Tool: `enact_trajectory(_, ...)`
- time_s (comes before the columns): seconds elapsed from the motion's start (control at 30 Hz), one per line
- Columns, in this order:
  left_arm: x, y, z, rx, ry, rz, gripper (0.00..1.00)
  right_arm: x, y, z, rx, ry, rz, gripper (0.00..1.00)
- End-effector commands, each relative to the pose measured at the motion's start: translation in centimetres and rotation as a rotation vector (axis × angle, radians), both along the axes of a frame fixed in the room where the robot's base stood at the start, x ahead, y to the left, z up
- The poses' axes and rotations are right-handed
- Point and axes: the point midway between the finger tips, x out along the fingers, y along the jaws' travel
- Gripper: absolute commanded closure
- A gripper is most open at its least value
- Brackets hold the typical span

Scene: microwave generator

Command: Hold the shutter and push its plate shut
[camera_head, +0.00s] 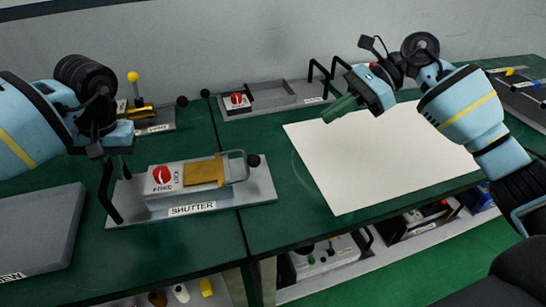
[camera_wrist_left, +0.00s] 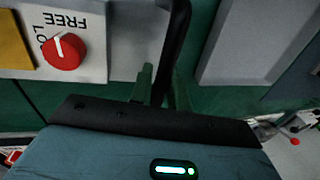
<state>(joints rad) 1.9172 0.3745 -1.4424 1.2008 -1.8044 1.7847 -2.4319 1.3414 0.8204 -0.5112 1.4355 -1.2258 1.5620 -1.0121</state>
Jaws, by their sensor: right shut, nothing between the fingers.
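The shutter (camera_head: 160,207) is a grey base on the bench with a black upright handle (camera_head: 108,195) at its left end. On it are a box with a red knob (camera_head: 161,175), a brass plate (camera_head: 204,172) and a wire loop with a black ball at the right. The knob (camera_wrist_left: 63,51) also shows in the left wrist view beside "FREE". My left gripper (camera_head: 118,165) is at the handle; in the wrist view its green fingers (camera_wrist_left: 163,88) lie either side of the handle (camera_wrist_left: 177,35). Whether they grip it is unclear. My right gripper (camera_head: 340,108) is shut and empty above the white sheet.
A large white sheet (camera_head: 370,160) covers the right bench. A grey panel (camera_head: 38,230) lies left of the shutter. Behind stand a yellow-knobbed fixture (camera_head: 140,112) and a grey tray fixture (camera_head: 275,95) with a red knob. Green bench lies bare around the shutter.

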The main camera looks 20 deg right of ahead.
Motion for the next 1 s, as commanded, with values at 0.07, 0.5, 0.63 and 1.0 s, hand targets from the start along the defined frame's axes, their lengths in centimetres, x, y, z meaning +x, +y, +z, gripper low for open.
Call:
enact_trajectory(0.07,-0.1,0.0,-0.3,0.000,0.003,-0.001,0.72,0.0,0.0,-0.1,0.000,0.001,0.000,1.00)
enact_trajectory(0.5,0.1,-0.1,0.6,0.001,-0.004,0.000,0.60,0.0,0.0,0.0,0.000,0.000,0.000,1.00)
enact_trajectory(0.63,0.1,-0.4,2.1,0.000,-0.006,0.000,0.60,0.0,0.0,0.0,0.000,0.000,0.000,1.00)
enact_trajectory(1.0,-0.1,-1.8,9.1,0.001,-0.005,0.001,0.60,0.0,0.0,0.0,0.000,0.000,0.000,1.00)
